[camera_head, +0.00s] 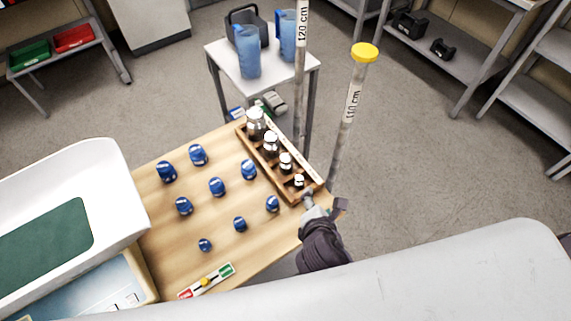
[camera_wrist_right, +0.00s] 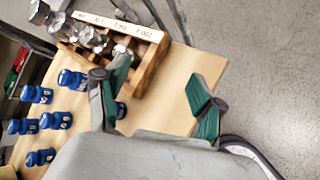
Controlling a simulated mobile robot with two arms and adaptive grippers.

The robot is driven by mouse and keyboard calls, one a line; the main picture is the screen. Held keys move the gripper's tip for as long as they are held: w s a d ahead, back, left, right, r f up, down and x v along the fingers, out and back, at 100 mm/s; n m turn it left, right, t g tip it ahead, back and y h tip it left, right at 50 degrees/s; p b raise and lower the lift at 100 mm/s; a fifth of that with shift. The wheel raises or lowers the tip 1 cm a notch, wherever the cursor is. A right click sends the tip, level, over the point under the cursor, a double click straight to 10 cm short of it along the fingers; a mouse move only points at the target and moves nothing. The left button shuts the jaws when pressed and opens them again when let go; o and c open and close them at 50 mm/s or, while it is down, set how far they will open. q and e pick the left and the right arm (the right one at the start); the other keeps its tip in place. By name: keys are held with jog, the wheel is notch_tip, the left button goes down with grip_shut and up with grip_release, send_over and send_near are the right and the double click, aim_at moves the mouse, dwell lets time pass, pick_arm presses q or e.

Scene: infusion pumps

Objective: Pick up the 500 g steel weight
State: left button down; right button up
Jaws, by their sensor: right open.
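A wooden rack (camera_head: 307,191) stands at the table's right edge with several steel weights in a row, shrinking toward the front. The largest is a steel weight (camera_head: 256,127) at the back; others are the second weight (camera_head: 271,146), the third weight (camera_head: 286,164) and the smallest weight (camera_head: 298,182). The labels are too small to tell which is 500 g. The rack also shows in the right wrist view (camera_wrist_right: 150,70). My right gripper (camera_head: 318,207) is by the rack's front end. In its wrist view the right gripper (camera_wrist_right: 160,92) is open and empty. My left gripper is not in view.
Several blue weights (camera_head: 217,187) stand on the wooden table (camera_head: 160,238), left of the rack. A red-green strip (camera_head: 207,281) lies near the front. Two tall poles (camera_head: 350,105) rise behind the rack. A white tray (camera_head: 125,170) is at left.

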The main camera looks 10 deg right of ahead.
aim_at(286, 164)
jog(key=w+a+r+n+t+y, duration=0.1)
jog(key=w+a+r+n+t, duration=0.25)
jog(key=a+n, duration=0.55)
jog(key=w+d+f, duration=0.1)
jog(key=w, duration=0.1)
jog(key=w+d+f+n, duration=0.1)
jog(key=w, duration=0.1)
jog(key=w+d+f+n, duration=0.1)
jog(key=w, duration=0.1)
jog(key=shift+w, duration=0.4)
jog(key=x, duration=0.5)
jog(key=shift+w+d+f, duration=0.2)
jog(key=shift+d+f, duration=0.05)
jog(key=shift+d, duration=0.15)
grip_shut()
jog(key=shift+r, duration=0.1)
